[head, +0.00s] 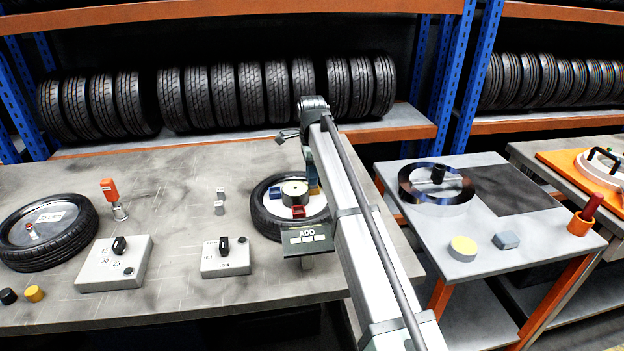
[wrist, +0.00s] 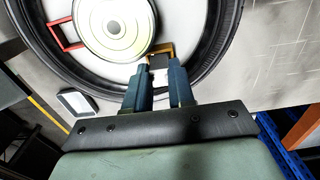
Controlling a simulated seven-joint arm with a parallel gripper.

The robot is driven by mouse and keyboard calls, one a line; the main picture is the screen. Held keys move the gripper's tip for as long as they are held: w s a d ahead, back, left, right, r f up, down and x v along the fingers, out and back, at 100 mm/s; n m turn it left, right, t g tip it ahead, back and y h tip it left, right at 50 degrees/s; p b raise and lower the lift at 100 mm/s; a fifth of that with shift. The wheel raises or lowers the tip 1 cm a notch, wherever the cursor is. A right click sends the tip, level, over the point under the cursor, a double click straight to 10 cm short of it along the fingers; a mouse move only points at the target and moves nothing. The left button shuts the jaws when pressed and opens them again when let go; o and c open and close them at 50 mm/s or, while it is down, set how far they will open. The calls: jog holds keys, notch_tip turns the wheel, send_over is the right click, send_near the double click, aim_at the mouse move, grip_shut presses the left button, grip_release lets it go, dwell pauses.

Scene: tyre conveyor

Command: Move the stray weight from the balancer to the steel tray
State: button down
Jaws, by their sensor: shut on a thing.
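The balancer (head: 306,240), with a box labelled ADD, carries a tyre (head: 262,222) around a round pale hub (head: 294,190). My gripper (wrist: 159,72) reaches over the rim beside the hub, at the orange-yellow bracket (wrist: 166,47). Its two blue fingers are closed on a small dark block (wrist: 158,62), apparently the stray weight, still within the wheel. In the head view my arm mostly hides it. A round, shiny dish (head: 408,191) with a black knob, apparently the steel tray, stands on the right-hand table.
A red bracket (wrist: 62,38) sits on the wheel's other side. The right table holds a yellow-topped disc (head: 463,248), a grey block (head: 506,240), a dark mat (head: 510,188) and an orange cup (head: 580,224). Control boxes (head: 115,265) and another tyre (head: 72,250) stand left.

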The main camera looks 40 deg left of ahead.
jog(key=shift+r, duration=6.45)
jog(key=w+d+f, duration=0.1)
jog(key=w+d, duration=0.2)
jog(key=d, duration=0.2)
jog(key=s+d+f, duration=0.4)
jog(key=s+d, duration=0.2)
jog(key=d, duration=0.3)
jog(key=s+d+f, duration=0.4)
jog(key=s+d, duration=0.2)
jog(key=d, duration=0.3)
jog(key=shift+w+f, duration=0.2)
jog(key=shift+f, duration=4.75)
jog(key=c, duration=1)
grip_release()
jog(key=shift+f, duration=0.1)
jog(key=shift+o, duration=0.2)
